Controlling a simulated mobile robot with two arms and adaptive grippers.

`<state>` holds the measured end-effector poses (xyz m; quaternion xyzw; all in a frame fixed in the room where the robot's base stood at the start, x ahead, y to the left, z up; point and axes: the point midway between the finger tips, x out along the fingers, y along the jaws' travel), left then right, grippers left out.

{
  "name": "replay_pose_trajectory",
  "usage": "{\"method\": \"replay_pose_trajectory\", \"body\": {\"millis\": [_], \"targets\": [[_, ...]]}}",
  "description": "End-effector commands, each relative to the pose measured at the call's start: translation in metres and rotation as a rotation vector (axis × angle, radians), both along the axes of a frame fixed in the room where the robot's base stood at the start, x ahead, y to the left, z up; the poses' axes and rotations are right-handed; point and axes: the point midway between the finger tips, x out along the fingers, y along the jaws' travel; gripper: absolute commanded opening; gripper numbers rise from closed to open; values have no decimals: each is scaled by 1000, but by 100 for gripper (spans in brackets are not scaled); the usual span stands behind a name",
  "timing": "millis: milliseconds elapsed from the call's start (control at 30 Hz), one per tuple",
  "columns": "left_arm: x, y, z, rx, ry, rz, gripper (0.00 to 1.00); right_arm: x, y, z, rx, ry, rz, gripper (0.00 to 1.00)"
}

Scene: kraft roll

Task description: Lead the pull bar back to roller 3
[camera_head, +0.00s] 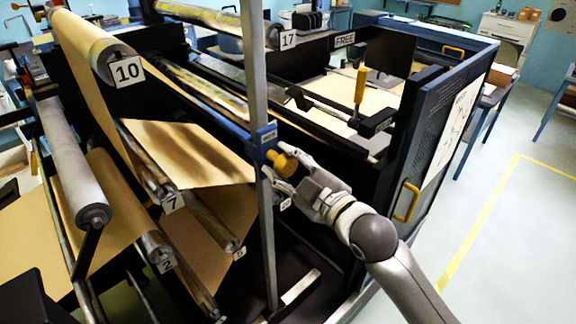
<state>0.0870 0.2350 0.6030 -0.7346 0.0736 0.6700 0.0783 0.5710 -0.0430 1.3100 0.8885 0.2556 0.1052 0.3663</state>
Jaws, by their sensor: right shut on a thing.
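The pull bar appears to be the blue bar (262,138) with a small label and a yellow knob (286,163) at its near end. My right gripper (282,175) is shut on the knob end; the exact contact is small and partly hidden. Rollers tagged 10 (106,62), 7 (160,182) and 2 (157,246) show to the left. A lower roller (219,225) has a tag too small to read surely, so I cannot tell which is roller 3. My left gripper is not in view.
The grey upright post (257,90) stands just left of my right gripper. A dark open guard door (430,150) with a yellow handle (406,202) stands to the right. A roller tagged 17 (215,20) is above.

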Motion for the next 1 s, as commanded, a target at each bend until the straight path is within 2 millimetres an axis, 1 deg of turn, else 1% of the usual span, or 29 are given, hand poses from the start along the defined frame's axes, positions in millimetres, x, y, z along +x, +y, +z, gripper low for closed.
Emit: {"method": "replay_pose_trajectory", "body": {"millis": [167,267,1000], "targets": [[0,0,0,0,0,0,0,0,0,2,2,-4,0,1],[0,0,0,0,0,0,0,-2,3,8,3,-7,1,1],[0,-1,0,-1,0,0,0,-40,51,110,4,-8,4,1]]}}
